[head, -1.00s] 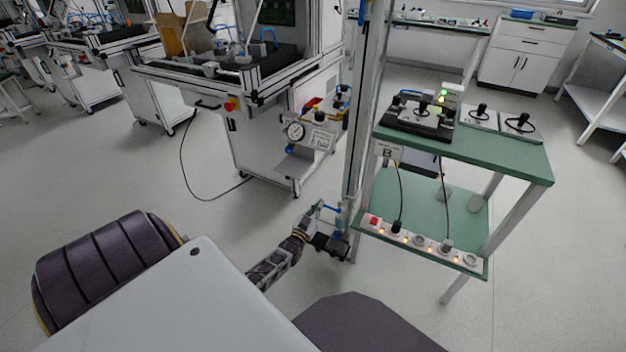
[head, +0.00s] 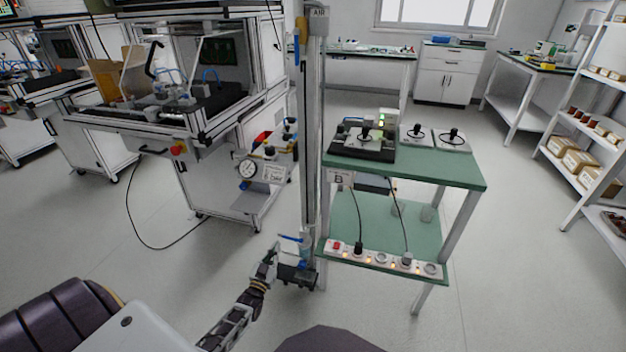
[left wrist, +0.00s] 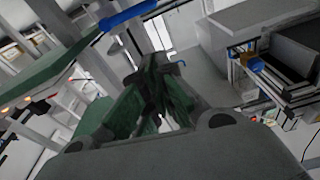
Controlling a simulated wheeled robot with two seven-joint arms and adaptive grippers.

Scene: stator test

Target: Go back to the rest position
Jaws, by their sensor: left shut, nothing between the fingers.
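My left gripper (head: 271,254) shows at the bottom middle of the head view, beside the foot of the grey upright post (head: 308,150). Its fingers are together with nothing held between them. In the left wrist view the shut gripper (left wrist: 152,65) shows with its dark green-grey fingers close together. A blue-handled fitting (head: 291,239) on the post is close by the fingertips; whether they touch cannot be told. My right gripper is not in view.
A green two-tier table (head: 455,175) with a test device (head: 363,142) and lit power strip stands right of the post. A white machine with a pressure gauge (head: 247,168) stands left. Shelving (head: 590,130) is at far right. Floor in front is clear.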

